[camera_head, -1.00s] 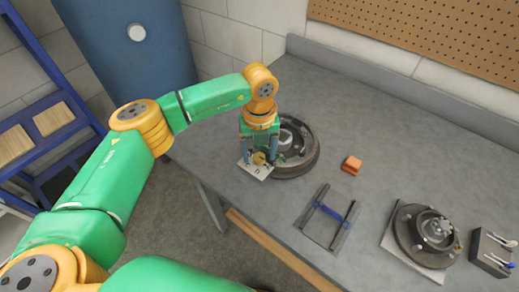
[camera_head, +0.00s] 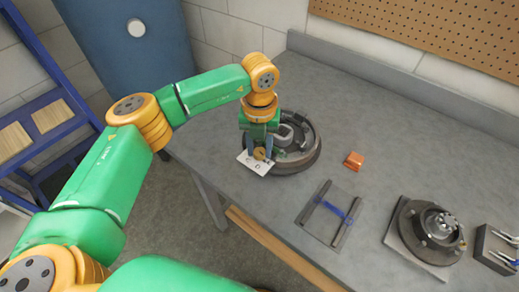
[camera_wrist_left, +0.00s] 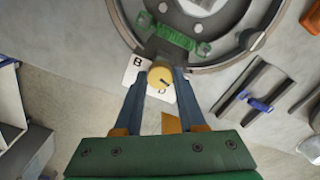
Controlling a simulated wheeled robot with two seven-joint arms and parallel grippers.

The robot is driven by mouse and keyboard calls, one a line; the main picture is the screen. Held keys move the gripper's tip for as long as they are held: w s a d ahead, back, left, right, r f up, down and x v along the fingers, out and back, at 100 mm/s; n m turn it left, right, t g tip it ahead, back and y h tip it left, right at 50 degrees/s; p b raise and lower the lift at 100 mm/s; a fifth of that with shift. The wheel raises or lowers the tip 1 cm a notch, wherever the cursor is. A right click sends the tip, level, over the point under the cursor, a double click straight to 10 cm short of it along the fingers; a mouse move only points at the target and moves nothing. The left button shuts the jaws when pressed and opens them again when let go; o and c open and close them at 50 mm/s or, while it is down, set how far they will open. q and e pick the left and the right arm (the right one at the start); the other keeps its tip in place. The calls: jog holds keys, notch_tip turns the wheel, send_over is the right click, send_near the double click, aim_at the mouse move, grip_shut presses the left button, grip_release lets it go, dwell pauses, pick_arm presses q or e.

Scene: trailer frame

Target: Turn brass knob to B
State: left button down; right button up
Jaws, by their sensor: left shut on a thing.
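The brass knob (camera_wrist_left: 159,77) is round and yellow, with a dark pointer line that slants toward the lower right in the left wrist view. It sits on a white lettered plate (camera_wrist_left: 133,72) at the edge of the drum brake. A letter B shows left of the knob; another letter below it is partly hidden. My left gripper (camera_wrist_left: 161,75) is shut on the knob, one finger on each side. In the head view the knob (camera_head: 260,154) shows small between the fingertips, over the plate (camera_head: 248,163). My right gripper is not in view.
The drum brake (camera_head: 305,155) lies just behind the plate on the grey bench. To the right are an orange block (camera_head: 354,160), a frame with a blue bar (camera_head: 332,209), a hub on a plate (camera_head: 430,230) and a tool holder (camera_head: 492,247).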

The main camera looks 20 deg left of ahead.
pick_arm(q)
jog(key=m+b, duration=0.1)
jog(key=m, duration=0.2)
jog(key=shift+f+m+b, duration=0.1)
jog(key=shift+m+b, duration=0.25)
jog(key=shift+m, duration=0.05)
jog(key=m+b, duration=0.1)
jog(key=m, duration=0.2)
jog(key=shift+m, duration=0.3)
jog(key=m+b, duration=0.1)
jog(key=m, duration=0.2)
jog(key=shift+m, duration=0.3)
jog(key=m, duration=0.4)
jog(key=shift+m, duration=0.3)
jog(key=m, duration=1.3)
jog(key=shift+m, duration=2)
